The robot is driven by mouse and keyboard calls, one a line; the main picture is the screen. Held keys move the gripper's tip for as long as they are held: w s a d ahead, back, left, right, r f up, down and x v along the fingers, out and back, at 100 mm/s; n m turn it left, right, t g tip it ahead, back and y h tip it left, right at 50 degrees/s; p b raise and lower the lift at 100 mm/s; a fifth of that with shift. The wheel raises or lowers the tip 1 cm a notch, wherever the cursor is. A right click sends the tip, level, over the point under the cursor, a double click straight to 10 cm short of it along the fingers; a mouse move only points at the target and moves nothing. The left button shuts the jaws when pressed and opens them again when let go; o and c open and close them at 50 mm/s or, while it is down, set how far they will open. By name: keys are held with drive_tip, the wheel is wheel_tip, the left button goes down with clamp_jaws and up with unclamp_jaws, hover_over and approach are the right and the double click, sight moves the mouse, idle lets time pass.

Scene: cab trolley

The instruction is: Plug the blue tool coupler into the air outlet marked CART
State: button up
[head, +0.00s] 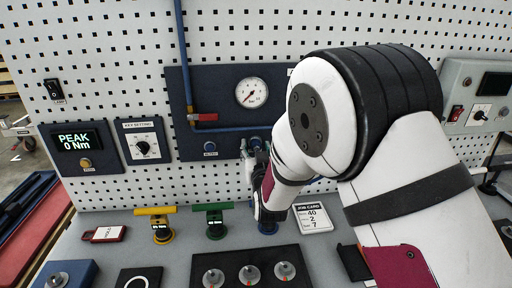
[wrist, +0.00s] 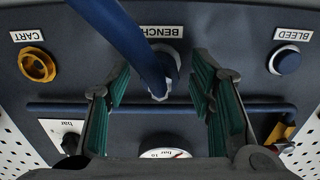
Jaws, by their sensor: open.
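The wrist view is upside down. The CART outlet (wrist: 37,66), a brass ring with an open centre, is at the left of the dark blue panel. A thick blue hose (wrist: 135,40) runs from the top edge to the BENCH outlet in the middle. The blue coupler (wrist: 158,88) at its end, with a pale metal part, appears to sit at that outlet. My gripper (wrist: 162,75) is open, its green-padded fingers on either side of the hose and coupler with gaps. In the head view my gripper (head: 258,178) is before the panel; my arm hides the CART outlet.
The BLEED knob (wrist: 287,60) is at the wrist view's right. A pressure gauge (head: 252,93) is on the panel (head: 222,82), with a pipe and red valve lever (head: 203,117) beside it. Yellow (head: 155,211) and green (head: 213,207) T-handled tools stand on the bench. A job card (head: 313,218) lies right.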

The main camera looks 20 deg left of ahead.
idle(0.8)
clamp_jaws()
drive_tip(key=shift+s, duration=0.1)
drive_tip(key=shift+p+v, duration=1.85)
drive_tip(key=shift+v, duration=1.1)
